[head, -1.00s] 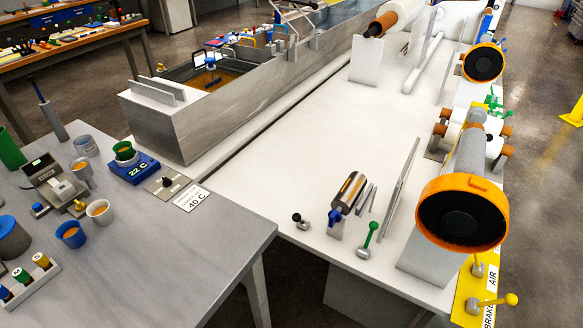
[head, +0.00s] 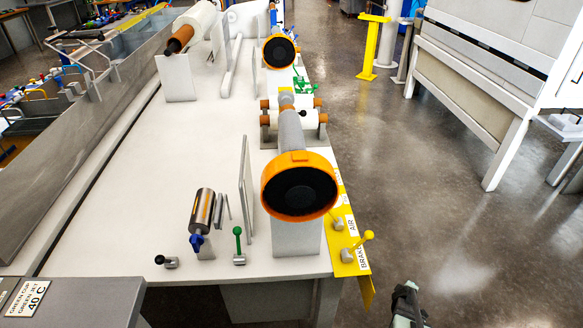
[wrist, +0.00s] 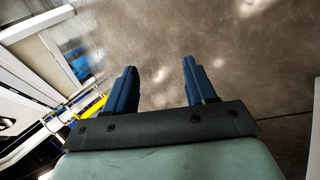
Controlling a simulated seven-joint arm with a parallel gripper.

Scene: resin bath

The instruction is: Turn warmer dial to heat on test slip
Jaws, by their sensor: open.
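The test slip (head: 28,298) is a white card printed with "40 C". It lies on the grey bench (head: 90,303) at the lower left of the head view. The warmer dial is not visible now; the bench beyond the card is cut off by the left edge. My gripper (wrist: 160,84) is open and empty in the wrist view, its two dark blue fingers apart over bare floor. My gripper also shows in the head view (head: 407,300) at the bottom, right of the white machine table and far from the card.
The white machine table (head: 135,225) carries an orange-rimmed black disc (head: 300,190), a metal roller (head: 203,210) and a green-topped lever (head: 238,243). A yellow plate with a lever (head: 358,245) is at its right edge. Open floor (head: 440,220) lies right of it.

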